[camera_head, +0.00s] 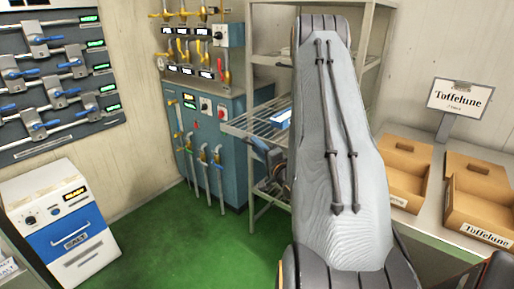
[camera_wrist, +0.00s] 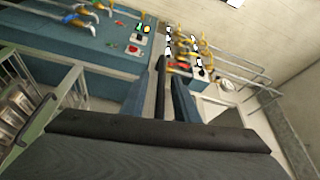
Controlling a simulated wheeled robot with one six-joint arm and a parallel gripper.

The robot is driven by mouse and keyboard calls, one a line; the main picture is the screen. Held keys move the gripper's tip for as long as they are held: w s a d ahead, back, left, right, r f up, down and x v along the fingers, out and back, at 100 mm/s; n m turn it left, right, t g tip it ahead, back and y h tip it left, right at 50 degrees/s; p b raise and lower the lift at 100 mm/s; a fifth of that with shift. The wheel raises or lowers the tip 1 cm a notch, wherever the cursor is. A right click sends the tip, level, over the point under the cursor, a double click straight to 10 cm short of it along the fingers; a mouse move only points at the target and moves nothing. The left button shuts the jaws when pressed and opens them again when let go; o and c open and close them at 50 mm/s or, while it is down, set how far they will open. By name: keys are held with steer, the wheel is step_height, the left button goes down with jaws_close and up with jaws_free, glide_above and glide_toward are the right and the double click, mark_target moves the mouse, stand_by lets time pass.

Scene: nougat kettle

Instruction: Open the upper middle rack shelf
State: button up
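The grey metal rack (camera_head: 251,190) stands behind my arm in the head view, which hides much of it. A wire shelf (camera_head: 258,121) at middle height juts out to the left past the rack's front post. A blue and white item (camera_head: 281,118) lies on it. My gripper (camera_head: 264,153) is just below and beside this shelf's front edge; whether it touches is unclear. In the wrist view my gripper (camera_wrist: 160,88) shows two blue fingers apart, with a dark bar between them that I cannot identify. Part of a greenish rack frame (camera_wrist: 49,125) shows at the left.
A blue machine (camera_head: 222,125) with pipes and levers stands left of the rack. A white salt dispenser (camera_head: 60,222) is at far left, below a valve panel (camera_head: 60,80). Cardboard boxes (camera_head: 482,207) stand on a table at right. Green floor (camera_head: 185,245) is clear between.

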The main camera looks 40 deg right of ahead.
steer(key=shift+a, duration=0.1)
steer(key=s+b, duration=0.2)
steer(key=s, duration=0.5)
steer(key=shift+s+a+f, duration=0.25)
steer(key=shift+s+a, duration=0.1)
steer(key=shift+a, duration=0.1)
steer(key=w+a+f+n+g, duration=0.1)
steer(key=w+a+n+g, duration=0.1)
steer(key=a+n+g, duration=0.3)
steer(key=w+a+f+n+g, duration=0.2)
steer(key=a+n+g, duration=0.15)
steer(key=a, duration=0.45)
steer(key=s+a+r+n+g+y, duration=0.2)
steer(key=s+a+n+g, duration=0.7)
steer(key=s+a, duration=0.9)
step_height(320, 180, up, 2)
steer(key=shift+s+a+r, duration=0.1)
steer(key=shift+s+a, duration=0.15)
steer(key=shift+s, duration=0.85)
